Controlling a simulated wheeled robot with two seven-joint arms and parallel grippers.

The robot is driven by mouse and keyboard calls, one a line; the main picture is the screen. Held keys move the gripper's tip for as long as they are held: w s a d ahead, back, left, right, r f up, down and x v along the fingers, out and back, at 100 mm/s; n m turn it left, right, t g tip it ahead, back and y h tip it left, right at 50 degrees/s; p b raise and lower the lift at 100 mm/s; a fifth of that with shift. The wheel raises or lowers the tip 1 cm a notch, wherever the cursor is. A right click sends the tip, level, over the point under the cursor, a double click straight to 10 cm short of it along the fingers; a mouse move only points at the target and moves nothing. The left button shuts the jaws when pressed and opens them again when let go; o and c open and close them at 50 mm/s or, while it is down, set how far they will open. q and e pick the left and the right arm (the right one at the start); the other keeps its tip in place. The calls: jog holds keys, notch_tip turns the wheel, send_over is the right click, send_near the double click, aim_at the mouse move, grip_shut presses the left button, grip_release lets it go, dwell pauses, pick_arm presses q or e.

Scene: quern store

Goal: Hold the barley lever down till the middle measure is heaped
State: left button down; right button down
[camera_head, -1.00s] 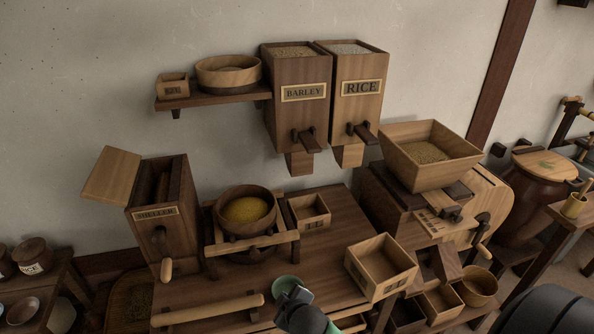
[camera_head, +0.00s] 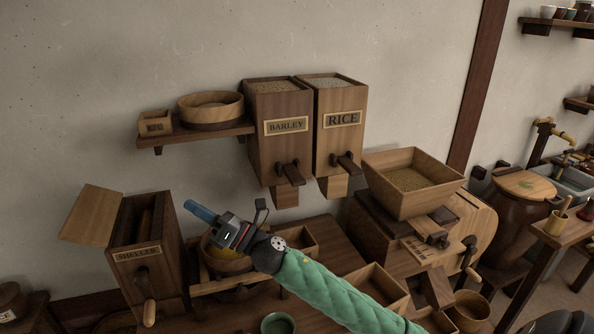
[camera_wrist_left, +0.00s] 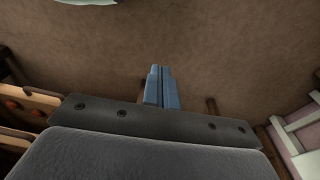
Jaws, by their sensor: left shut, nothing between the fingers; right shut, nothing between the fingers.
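The barley hopper (camera_head: 278,105) hangs on the wall in the head view, and its dark lever (camera_head: 293,174) sticks out above the spout (camera_head: 285,196). A small square box, likely the middle measure (camera_head: 303,240), stands on the bench below the spout, partly hidden by my right arm; its contents cannot be made out.
The rice hopper (camera_head: 341,95) with its own lever (camera_head: 346,161) adjoins on the right. A smaller box (camera_head: 155,124) and a round tub (camera_head: 211,104) sit on the shelf. The sheller (camera_head: 140,260) stands left, a grain-filled mill hopper (camera_head: 415,170) right. A larger box (camera_head: 365,275) is partly behind my arm.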

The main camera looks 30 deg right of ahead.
notch_tip(320, 180, up, 4)
jog(key=s+a+n+g+y, duration=0.1)
jog(key=a+n+g, duration=0.2)
jog(key=n+g, duration=1.5)
pick_arm(q)
jog(key=shift+w+a+r, duration=0.1)
jog(key=shift+w+r, duration=0.15)
jog(key=shift+w, duration=0.2)
pick_arm(e)
jog(key=w+d+r+n+t+h, duration=0.1)
jog(key=d+n+h, duration=0.3)
jog(key=d, duration=0.6)
jog(key=w+d+r+n+t+h, duration=0.1)
jog(key=d+r+n+h, duration=0.3)
jog(key=d+h, duration=0.4)
jog(key=w+d+r+n+t+h, duration=0.1)
jog(key=d+n+h, duration=0.4)
jog(key=d, duration=0.9)
notch_tip(320, 180, up, 2)
jog(key=shift+r+t+h, duration=0.25)
jog(key=shift+t+h, duration=0.25)
jog(key=shift+h, duration=0.2)
pick_arm(q)
jog(key=shift+a, duration=0.1)
pick_arm(e)
jog(key=shift+w+f, duration=0.1)
